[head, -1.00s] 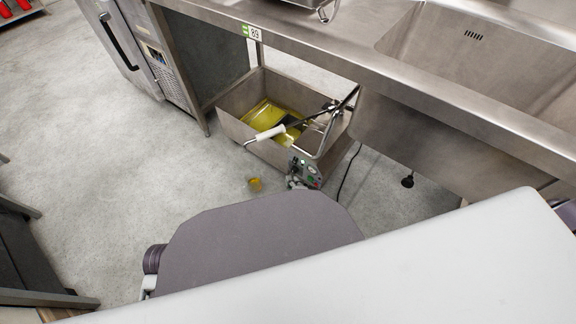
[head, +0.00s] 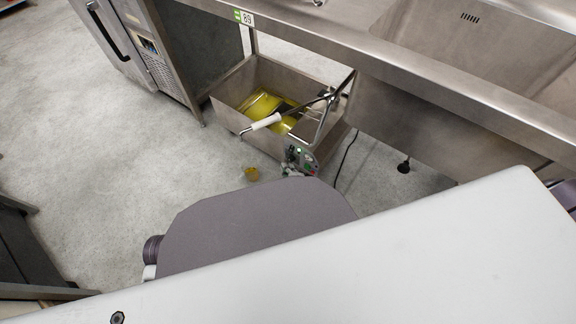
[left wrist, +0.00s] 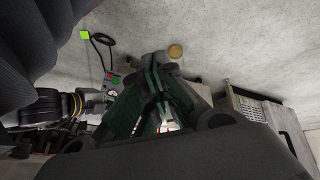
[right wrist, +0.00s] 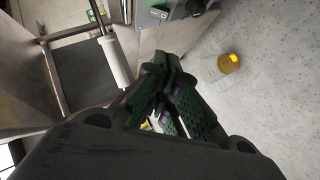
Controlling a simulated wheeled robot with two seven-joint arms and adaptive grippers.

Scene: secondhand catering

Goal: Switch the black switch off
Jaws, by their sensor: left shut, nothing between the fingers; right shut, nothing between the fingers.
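The control panel (head: 304,160) is on the lower front of a steel fryer (head: 228,113) under the counter. It has small green and red spots; I cannot clearly make out the black switch on it. The panel also shows in the left wrist view (left wrist: 114,79) and partly at the top of the right wrist view (right wrist: 157,13). My right gripper (head: 290,168) is close in front of the panel, mostly hidden by my own body. In the right wrist view its fingers (right wrist: 166,62) are shut and empty. My left gripper (left wrist: 157,62) is shut and empty, near the panel.
A small yellow cup (head: 252,174) stands on the floor left of the panel. A white-handled basket (head: 266,122) rests on the fryer, which holds yellow oil. The steel counter (head: 440,88) overhangs the fryer. A black cable (head: 345,160) hangs to its right. The left floor is open.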

